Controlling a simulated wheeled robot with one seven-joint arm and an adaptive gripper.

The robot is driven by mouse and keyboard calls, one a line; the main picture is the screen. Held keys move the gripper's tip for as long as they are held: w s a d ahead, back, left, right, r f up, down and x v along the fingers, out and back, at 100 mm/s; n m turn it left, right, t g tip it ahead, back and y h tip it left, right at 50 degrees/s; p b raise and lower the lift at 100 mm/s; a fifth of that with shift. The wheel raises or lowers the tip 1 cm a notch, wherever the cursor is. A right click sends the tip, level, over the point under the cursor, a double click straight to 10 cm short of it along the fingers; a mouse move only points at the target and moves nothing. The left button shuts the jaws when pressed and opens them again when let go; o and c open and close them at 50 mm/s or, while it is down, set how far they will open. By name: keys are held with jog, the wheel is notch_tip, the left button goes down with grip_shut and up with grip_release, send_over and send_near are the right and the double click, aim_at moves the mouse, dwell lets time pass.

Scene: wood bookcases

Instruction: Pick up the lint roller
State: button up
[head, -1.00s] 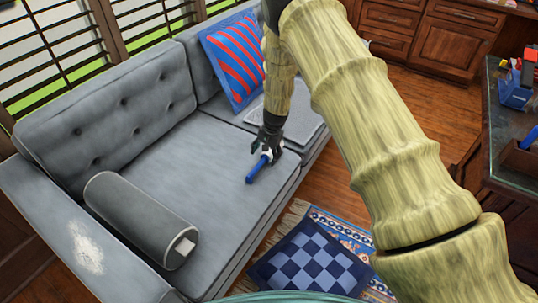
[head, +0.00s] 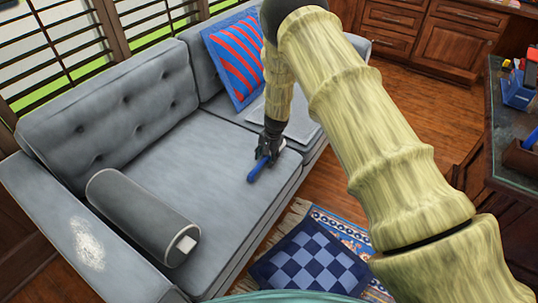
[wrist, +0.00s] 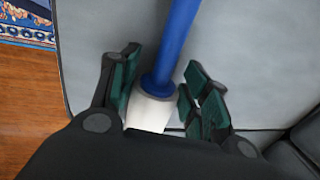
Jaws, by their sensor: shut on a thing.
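The lint roller has a blue handle (head: 257,170) and lies on the grey sofa's seat (head: 190,165) near its front edge. In the wrist view, its blue handle (wrist: 176,40) runs up out of the top of the picture and its white roller end (wrist: 149,112) sits low between the fingers. My gripper (head: 266,156) is down at the seat, shut on the lint roller. In the wrist view, the green-padded fingers of my gripper (wrist: 163,88) stand on both sides of it. Part of the white end is hidden behind my gripper's body.
A grey bolster (head: 140,215) lies on the sofa's near left part. A red and blue striped pillow (head: 235,58) leans at the far end. A checkered blue cushion (head: 308,262) lies on the patterned rug (head: 345,235). A dark desk (head: 510,150) stands at the right.

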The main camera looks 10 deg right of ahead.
aim_at(265, 157)
jog(key=shift+r, duration=0.5)
jog(key=r, duration=0.2)
jog(key=shift+s+r, duration=0.35)
jog(key=s, duration=0.5)
jog(key=s+a+r+p, duration=0.1)
jog(key=s, duration=0.4)
jog(key=s+a, duration=0.1)
jog(key=s, duration=0.4)
jog(key=shift+s+r, duration=0.1)
jog(key=shift+r, duration=0.05)
